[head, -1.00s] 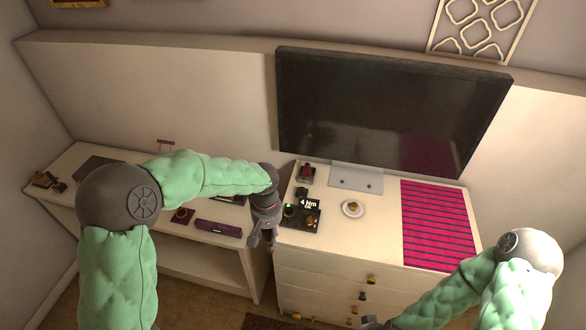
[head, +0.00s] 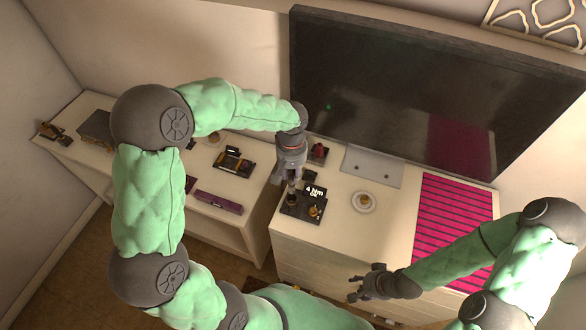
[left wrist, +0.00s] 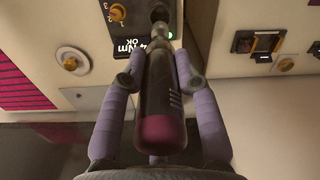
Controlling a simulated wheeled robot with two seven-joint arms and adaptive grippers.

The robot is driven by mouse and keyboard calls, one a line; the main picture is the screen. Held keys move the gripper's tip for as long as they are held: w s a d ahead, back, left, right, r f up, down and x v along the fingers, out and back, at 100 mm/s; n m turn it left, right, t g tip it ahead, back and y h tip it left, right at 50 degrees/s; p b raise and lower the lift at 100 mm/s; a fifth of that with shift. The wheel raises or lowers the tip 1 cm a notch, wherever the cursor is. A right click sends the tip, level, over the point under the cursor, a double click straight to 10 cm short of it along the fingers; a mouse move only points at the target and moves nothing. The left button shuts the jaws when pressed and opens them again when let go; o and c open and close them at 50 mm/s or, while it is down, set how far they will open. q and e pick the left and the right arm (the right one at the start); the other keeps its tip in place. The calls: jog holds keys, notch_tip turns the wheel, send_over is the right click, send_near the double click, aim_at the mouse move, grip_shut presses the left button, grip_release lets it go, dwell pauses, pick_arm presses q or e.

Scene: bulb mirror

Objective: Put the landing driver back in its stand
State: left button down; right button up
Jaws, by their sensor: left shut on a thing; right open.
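My left gripper (head: 290,172) is shut on a dark driver. The driver (left wrist: 163,100) fills the middle of the left wrist view, between the purple finger pads, with its magenta end cap towards the camera. It points down at the black device with the "4 Nm OK" display (head: 314,191) on the white drawer unit. Its tip is near the device's left part; I cannot tell whether it touches. The display (left wrist: 130,48) also shows in the left wrist view. No stand can be identified for certain. My right gripper (head: 361,283) is open and empty, in front of the drawer unit.
A small saucer with a brass piece (head: 363,201) and a magenta striped mat (head: 452,230) lie right of the device. A big screen (head: 420,90) stands behind. A dark red-topped item (head: 319,152) is behind the device. The left desk holds a black tray (head: 234,162) and a purple case (head: 218,201).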

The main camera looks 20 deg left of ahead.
aim_at(292, 188)
pick_arm(q)
jog(key=shift+w, duration=0.15)
jog(key=shift+f+b, duration=1.95)
jog(key=shift+f, duration=0.15)
jog(key=shift+r, duration=0.1)
jog(key=shift+f+b, duration=0.3)
jog(key=shift+b, duration=0.05)
jog(key=shift+f+b, duration=1.8)
jog(key=shift+f, duration=0.45)
jog(key=c, duration=0.8)
grip_release()
jog(key=shift+c, duration=0.2)
